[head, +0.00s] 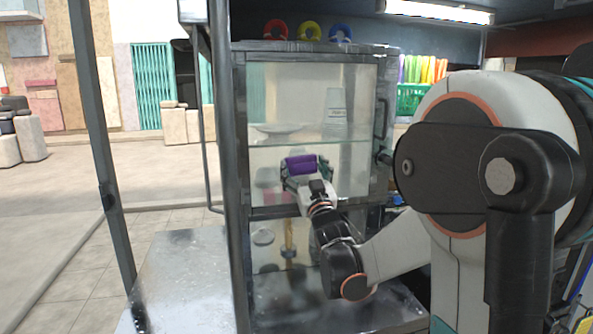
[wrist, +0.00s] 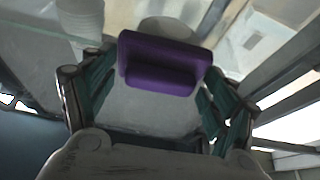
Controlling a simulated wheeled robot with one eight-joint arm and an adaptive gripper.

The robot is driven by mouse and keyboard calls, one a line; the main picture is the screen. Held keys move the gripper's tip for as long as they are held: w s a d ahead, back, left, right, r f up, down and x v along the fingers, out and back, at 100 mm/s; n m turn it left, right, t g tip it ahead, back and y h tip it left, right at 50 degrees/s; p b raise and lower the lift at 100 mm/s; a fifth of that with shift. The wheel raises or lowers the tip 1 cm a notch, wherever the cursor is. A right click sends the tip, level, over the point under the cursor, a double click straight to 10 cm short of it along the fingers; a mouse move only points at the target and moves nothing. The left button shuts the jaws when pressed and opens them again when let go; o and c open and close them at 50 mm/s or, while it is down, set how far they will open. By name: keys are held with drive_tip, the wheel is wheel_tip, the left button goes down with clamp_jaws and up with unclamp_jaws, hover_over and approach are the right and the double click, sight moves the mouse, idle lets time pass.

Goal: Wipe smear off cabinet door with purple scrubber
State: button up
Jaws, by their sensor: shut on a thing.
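The purple scrubber (head: 306,164) is held in my gripper (head: 307,172), up at the glass cabinet door (head: 290,95). In the wrist view, the purple scrubber (wrist: 165,65) sits between the teal-padded fingers of my gripper (wrist: 160,88), its block side toward the camera. The fingers are on either side of it. The scrubber is in front of the lower part of the door's upper glass, below the shelf line. I cannot tell whether it touches the glass. No smear stands out clearly on the door; part of the glass is hidden behind the scrubber and gripper.
A plate (head: 280,128) and a clear cup (head: 335,108) show behind the glass. The door handle (head: 381,118) is at its right edge. Coloured rings (head: 309,31) stand on top. A metal counter (head: 185,275) lies below, and a dark post (head: 228,180) stands at the left.

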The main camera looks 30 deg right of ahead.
drive_tip(key=shift+s+d, duration=0.4)
drive_tip(key=shift+d, duration=1.1)
drive_tip(key=shift+s+d, duration=0.45)
drive_tip(key=shift+d, duration=1.05)
drive_tip(key=shift+s+d, duration=0.4)
drive_tip(key=shift+d, duration=1.1)
drive_tip(key=shift+s+a, duration=0.25)
drive_tip(key=shift+s, duration=0.7)
drive_tip(key=shift+s+a, duration=0.3)
drive_tip(key=shift+s, duration=0.65)
drive_tip(key=shift+s+a, duration=0.25)
drive_tip(key=shift+s, duration=0.7)
drive_tip(key=shift+s, duration=0.15)
drive_tip(key=s, duration=0.1)
drive_tip(key=s+a, duration=0.1)
drive_tip(key=shift+s+p, duration=0.3)
